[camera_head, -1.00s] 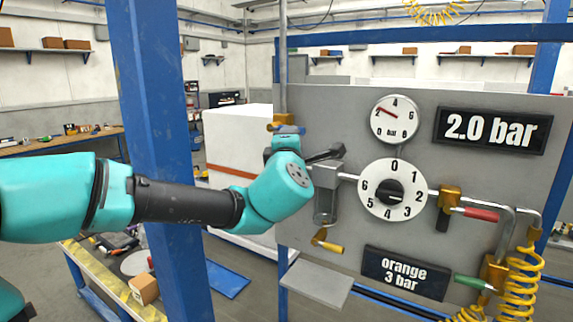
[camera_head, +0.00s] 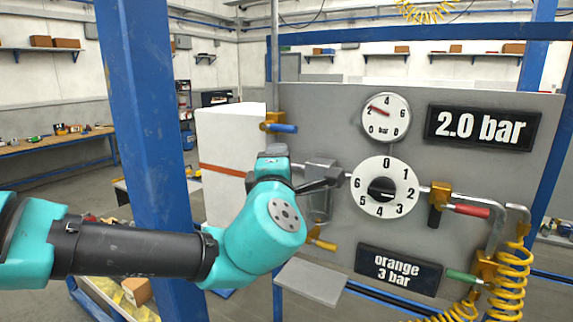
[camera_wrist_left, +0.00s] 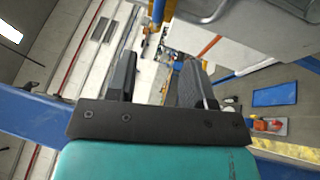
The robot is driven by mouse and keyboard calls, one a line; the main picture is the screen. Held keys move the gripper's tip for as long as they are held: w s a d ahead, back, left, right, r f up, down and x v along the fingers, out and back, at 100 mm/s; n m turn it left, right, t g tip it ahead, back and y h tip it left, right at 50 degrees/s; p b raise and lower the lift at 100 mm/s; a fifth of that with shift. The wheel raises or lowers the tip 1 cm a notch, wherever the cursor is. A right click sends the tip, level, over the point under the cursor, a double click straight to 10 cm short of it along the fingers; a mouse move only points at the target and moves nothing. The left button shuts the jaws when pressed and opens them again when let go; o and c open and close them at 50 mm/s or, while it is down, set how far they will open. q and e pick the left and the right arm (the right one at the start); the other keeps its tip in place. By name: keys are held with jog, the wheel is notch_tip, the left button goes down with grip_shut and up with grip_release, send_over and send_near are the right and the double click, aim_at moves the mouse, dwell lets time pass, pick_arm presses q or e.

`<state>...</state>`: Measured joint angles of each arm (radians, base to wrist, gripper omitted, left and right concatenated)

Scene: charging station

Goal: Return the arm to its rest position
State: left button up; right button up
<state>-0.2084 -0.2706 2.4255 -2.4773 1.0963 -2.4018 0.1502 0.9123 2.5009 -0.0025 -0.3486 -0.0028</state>
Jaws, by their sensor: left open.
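My left arm comes in from the left in the head view, teal and black. Its gripper (camera_head: 325,180) points right, in front of the grey panel (camera_head: 330,105) near the metal filter unit. Whether it touches the unit cannot be told. In the left wrist view the two dark fingers of the left gripper (camera_wrist_left: 158,82) stand apart with nothing between them. The dial (camera_head: 384,188) with a black knob (camera_head: 381,190) is right of the gripper. My right gripper is not in view.
A gauge (camera_head: 386,118), a "2.0 bar" display (camera_head: 481,127) and an "orange 3 bar" sign (camera_head: 398,270) are on the panel. A blue-handled valve (camera_head: 283,127) is above the gripper. A blue post (camera_head: 150,130) stands behind the arm. Yellow coiled hoses (camera_head: 513,280) hang at right.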

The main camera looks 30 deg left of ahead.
pick_arm(q)
jog(key=w+f+n+g+h, duration=0.2)
jog(key=w+f+n+g, duration=0.1)
jog(key=f, duration=0.6)
jog(key=w+f+n+g+h, duration=0.2)
jog(key=f+n+g, duration=0.15)
jog(key=f, duration=0.55)
jog(key=w+f+n+g+h, duration=0.1)
jog(key=w+f+n+g, duration=0.25)
jog(key=f, duration=0.55)
jog(key=s+d+f+m+g+h, duration=0.2)
jog(key=s+f+m, duration=0.3)
jog(key=f+m, duration=0.6)
jog(key=s+d+f+m+g+h, duration=0.2)
jog(key=s+f+m, duration=0.3)
jog(key=f+m, duration=0.6)
jog(key=s+d+f+m+g+h, duration=0.2)
jog(key=f+m, duration=0.8)
jog(key=f, duration=1)
jog(key=s+d+h, duration=0.1)
jog(key=s+h, duration=0.1)
jog(key=s, duration=0.1)
jog(key=shift+s+d+f+m+g+h, duration=0.15)
jog(key=shift+s+d+m+g+h, duration=0.15)
jog(key=shift+s+m+g, duration=0.1)
